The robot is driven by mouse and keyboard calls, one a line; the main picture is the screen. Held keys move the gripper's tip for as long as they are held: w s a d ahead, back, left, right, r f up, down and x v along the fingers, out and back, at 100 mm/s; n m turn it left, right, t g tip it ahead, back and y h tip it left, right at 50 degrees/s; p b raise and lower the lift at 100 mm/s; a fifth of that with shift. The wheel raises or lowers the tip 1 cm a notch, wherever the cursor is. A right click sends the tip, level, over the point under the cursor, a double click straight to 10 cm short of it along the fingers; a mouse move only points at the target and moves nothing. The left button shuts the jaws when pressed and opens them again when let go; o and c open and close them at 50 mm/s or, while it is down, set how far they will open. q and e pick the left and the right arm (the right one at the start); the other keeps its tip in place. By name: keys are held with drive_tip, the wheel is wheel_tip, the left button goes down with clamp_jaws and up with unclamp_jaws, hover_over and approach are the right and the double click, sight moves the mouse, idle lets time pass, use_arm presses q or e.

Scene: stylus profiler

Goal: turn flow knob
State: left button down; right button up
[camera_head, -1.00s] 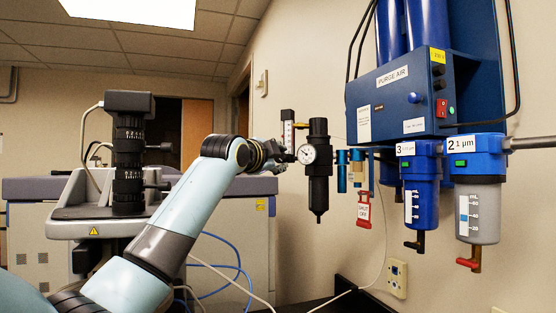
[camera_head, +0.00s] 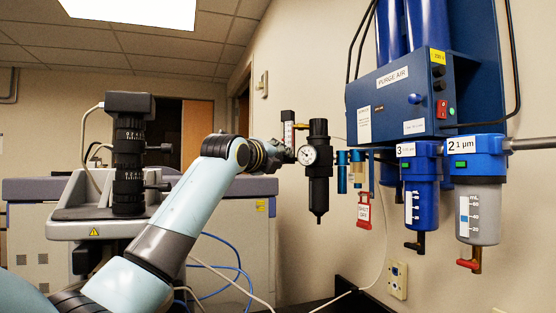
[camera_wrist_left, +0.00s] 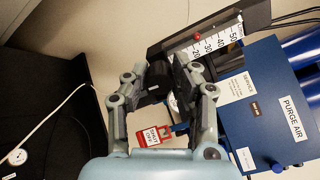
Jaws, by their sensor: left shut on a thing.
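The flow meter (camera_head: 288,130) is a narrow upright scale on the wall, left of the black regulator (camera_head: 318,170) with its round gauge (camera_head: 307,155). Its scale (camera_wrist_left: 205,48) and a red mark show in the left wrist view. My left gripper (camera_head: 283,153) is at the lower end of the flow meter. In the left wrist view, my left gripper (camera_wrist_left: 160,82) is shut on a small black part (camera_wrist_left: 153,84), which appears to be the flow knob. The fingers hide much of it. My right gripper is not in view.
The red shut-off tag (camera_head: 363,211) hangs right of the regulator. The blue purge air box (camera_head: 398,98) and two filter bowls (camera_head: 422,190) (camera_head: 478,205) are farther right. A microscope-like instrument (camera_head: 128,160) stands at the left. A pale cable hangs below.

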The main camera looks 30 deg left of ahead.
use_arm(q)
drive_tip(key=shift+f+m, duration=0.1)
drive_tip(key=shift+m, duration=2.2)
drive_tip(key=c, duration=1.1)
unclamp_jaws()
drive_tip(key=shift+d, duration=0.1)
drive_tip(key=s, duration=1.2)
drive_tip(key=shift+d, duration=0.3)
